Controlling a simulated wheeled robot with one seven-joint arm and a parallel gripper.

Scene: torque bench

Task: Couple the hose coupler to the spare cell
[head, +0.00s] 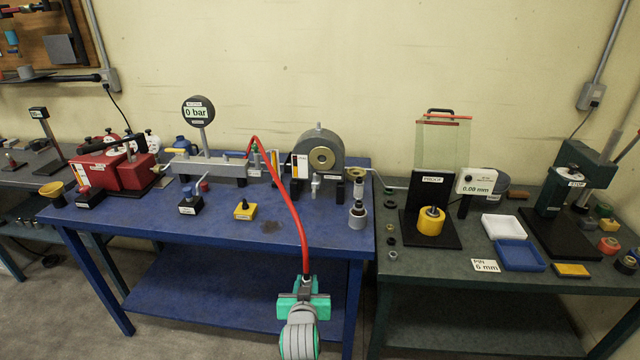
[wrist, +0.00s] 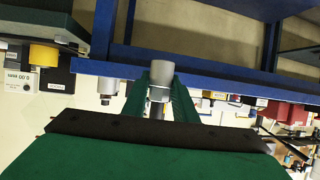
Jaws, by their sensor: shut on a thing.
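My gripper (head: 304,296) is in front of the blue bench's front edge, with green fingers shut on the grey hose coupler (head: 306,281). The red hose (head: 293,205) runs from the coupler up to the back of the bench. In the wrist view, the coupler (wrist: 160,70) sits between the green fingers. A grey cylinder with a narrower stem on top (head: 357,217), which looks like the spare cell, stands upright near the bench's front right corner, apart from my gripper. It also shows in the wrist view (wrist: 107,86). I cannot read a label on it.
The blue bench (head: 320,240) carries a gauge (head: 198,112) reading 0 bar, a grey round housing (head: 318,148) and a yellow block (head: 244,210). A dark green bench (head: 440,275) adjoins on the right. The blue bench's front middle is mostly clear.

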